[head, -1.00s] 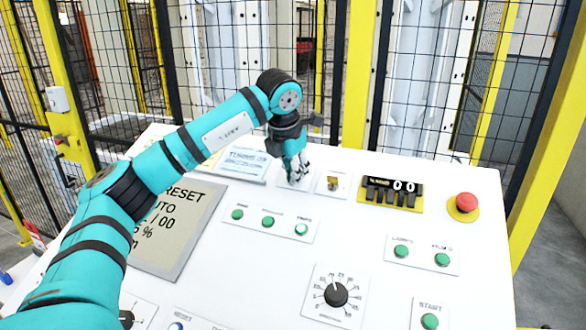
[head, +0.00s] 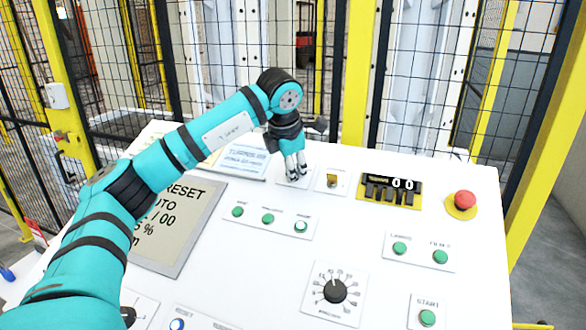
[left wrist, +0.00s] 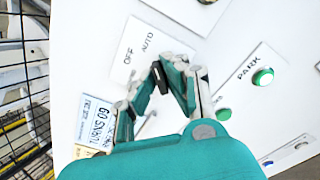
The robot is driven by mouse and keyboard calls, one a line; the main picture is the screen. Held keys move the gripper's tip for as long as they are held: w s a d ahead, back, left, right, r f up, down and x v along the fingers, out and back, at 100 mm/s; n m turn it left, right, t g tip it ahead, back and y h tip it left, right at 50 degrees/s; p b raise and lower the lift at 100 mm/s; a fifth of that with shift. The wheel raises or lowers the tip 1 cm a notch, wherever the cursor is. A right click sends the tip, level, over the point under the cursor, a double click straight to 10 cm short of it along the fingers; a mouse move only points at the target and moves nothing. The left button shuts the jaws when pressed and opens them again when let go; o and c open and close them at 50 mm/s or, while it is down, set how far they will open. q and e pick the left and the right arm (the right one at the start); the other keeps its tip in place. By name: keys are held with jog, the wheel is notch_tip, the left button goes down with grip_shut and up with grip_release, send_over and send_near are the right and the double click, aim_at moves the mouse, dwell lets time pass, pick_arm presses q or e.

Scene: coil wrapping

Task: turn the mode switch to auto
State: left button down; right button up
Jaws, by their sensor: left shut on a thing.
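The mode switch is a small black knob (left wrist: 160,78) on a white plate (left wrist: 138,52) marked OFF and AUTO, in the left wrist view. My left gripper (left wrist: 166,76) is shut on this knob, with its fingertips on either side of it. The knob's upper end points roughly toward the AUTO lettering, but the fingers hide much of it and I cannot tell its exact setting. In the head view, my left gripper (head: 296,174) points down at the switch plate near the panel's back edge. My right gripper is not in view.
Green buttons (head: 268,218) lie in front. A mesh fence rises behind.

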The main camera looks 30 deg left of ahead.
pick_arm(q)
jog(key=c, duration=1.4)
grip_release()
jog(key=v, duration=1.2)
jog(key=shift+f, duration=0.15)
